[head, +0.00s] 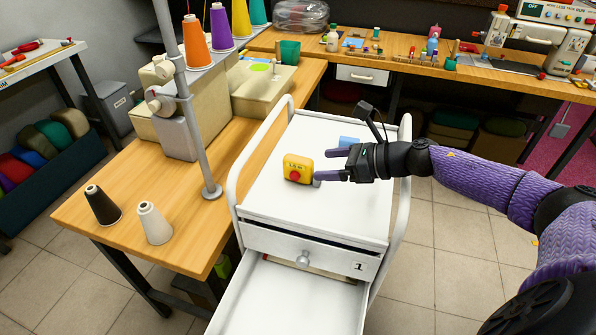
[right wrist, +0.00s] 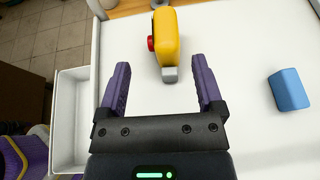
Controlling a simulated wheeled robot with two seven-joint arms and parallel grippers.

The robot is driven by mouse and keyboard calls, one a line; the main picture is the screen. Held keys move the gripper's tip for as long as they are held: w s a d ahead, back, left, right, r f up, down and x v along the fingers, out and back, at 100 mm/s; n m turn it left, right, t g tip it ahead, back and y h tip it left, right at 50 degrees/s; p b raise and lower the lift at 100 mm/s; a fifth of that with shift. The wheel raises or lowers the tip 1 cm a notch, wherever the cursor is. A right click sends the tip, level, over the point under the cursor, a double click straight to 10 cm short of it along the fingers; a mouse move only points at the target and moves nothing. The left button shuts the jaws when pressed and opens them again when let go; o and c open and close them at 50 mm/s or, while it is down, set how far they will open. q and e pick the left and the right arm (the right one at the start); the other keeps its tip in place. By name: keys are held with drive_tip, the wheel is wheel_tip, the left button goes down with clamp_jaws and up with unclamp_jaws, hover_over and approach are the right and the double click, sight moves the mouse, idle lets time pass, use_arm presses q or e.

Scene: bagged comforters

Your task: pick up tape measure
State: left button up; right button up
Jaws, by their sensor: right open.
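The yellow tape measure (head: 298,169) with a red button stands on the white top of the drawer cart (head: 270,201). My right gripper (head: 322,164) is open and empty just to the right of it, low over the cart top. In the right wrist view the tape measure (right wrist: 167,38) stands ahead of the open fingers (right wrist: 162,85), with its grey tip toward me and roughly centred between them. The fingers do not appear to touch it. My left gripper is not in view.
A blue block (head: 349,142) lies behind my right gripper and shows to the right in the right wrist view (right wrist: 288,90). The cart has raised side rails, and its drawer (head: 290,295) is pulled out. A wooden table (head: 190,215) with thread cones stands to the left.

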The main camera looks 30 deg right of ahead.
sight(311, 161)
drive_tip(key=x, duration=0.5)
drive_tip(key=shift+w+d+r+b, duration=0.1)
drive_tip(key=shift+w+b, duration=0.3)
drive_tip(key=shift+w, duration=0.1)
clamp_jaws()
